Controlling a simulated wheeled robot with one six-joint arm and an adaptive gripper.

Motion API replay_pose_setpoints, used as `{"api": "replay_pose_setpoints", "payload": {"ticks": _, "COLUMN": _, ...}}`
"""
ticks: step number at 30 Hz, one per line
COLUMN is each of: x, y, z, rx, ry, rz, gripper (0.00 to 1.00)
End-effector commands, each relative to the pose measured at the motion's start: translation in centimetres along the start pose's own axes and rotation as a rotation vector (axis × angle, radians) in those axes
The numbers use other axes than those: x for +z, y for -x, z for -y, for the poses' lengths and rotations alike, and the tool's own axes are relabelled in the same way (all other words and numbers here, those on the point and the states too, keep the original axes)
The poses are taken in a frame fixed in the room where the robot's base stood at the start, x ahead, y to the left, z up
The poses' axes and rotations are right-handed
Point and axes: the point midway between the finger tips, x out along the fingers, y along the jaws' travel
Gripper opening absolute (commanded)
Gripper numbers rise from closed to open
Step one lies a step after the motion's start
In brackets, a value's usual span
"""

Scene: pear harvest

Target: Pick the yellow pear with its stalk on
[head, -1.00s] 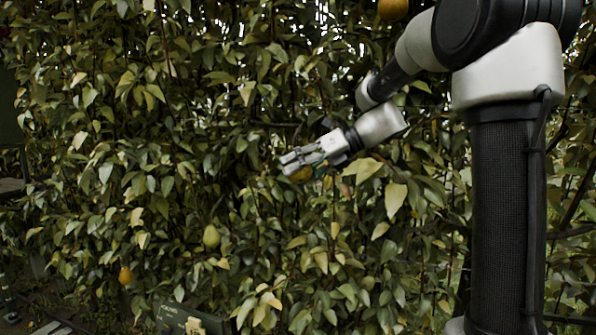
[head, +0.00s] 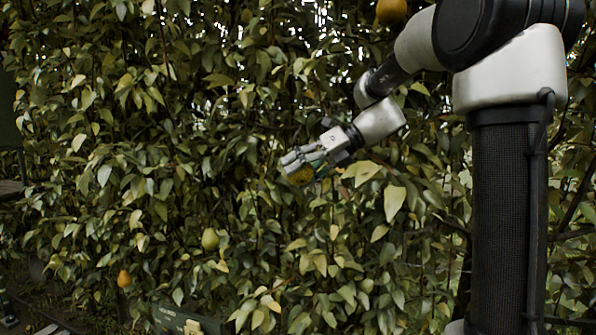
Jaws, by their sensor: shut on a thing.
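My gripper (head: 290,165) is in front of the leafy hedge near the middle of the head view, pointing left and slightly down. It is shut on a yellow pear (head: 300,175), which shows just below and between the fingers. The fingers hide much of the pear. Its stalk cannot be made out.
A green pear (head: 210,239) and an orange pear (head: 124,279) hang lower left. Another orange-brown pear (head: 391,11) hangs at the top, close to my arm. A sign (head: 185,322) stands at the bottom. Dense leaves surround the gripper.

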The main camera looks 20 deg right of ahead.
Motion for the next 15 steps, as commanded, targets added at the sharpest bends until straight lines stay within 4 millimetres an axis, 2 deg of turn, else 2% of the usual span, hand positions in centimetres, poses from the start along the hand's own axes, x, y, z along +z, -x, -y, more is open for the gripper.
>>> {"api": "replay_pose_setpoints", "payload": {"ticks": 15, "x": -3.1, "y": 0.6, "z": -1.4, "rx": 0.000, "ry": -0.001, "rz": 0.001, "gripper": 0.29}}
